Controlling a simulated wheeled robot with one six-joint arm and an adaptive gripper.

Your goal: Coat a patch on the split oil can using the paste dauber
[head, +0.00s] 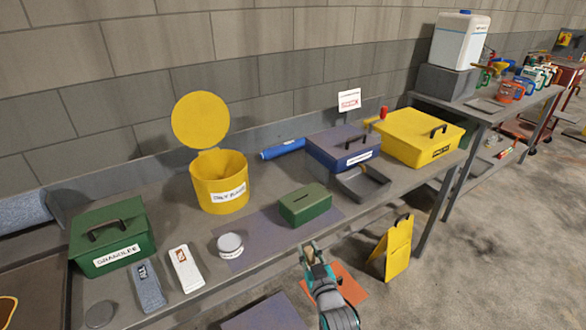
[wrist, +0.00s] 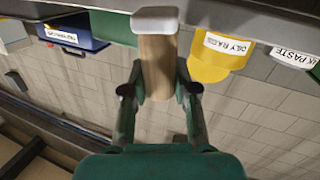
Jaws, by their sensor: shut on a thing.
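My gripper (head: 314,262) is shut on the wooden handle of the paste dauber (wrist: 156,65), whose white head points away from the jaws in the wrist view. In the head view the gripper is just off the bench's front edge, below the green can. The green can (head: 306,205), with a dark slit in its top, lies on a grey mat (head: 262,236). A green edge, seemingly the can (wrist: 110,27), shows beside the dauber head in the wrist view, apart from it. A small round paste tin (head: 230,245) with a pale grey top stands left of the can.
A yellow rag bucket (head: 218,182) with raised lid stands behind the tin. A green granules box (head: 110,235) is at left, blue-grey (head: 343,148) and yellow (head: 420,137) cases behind right. A dark tray (head: 362,184) sits right of the can. A yellow floor sign (head: 392,248) stands below.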

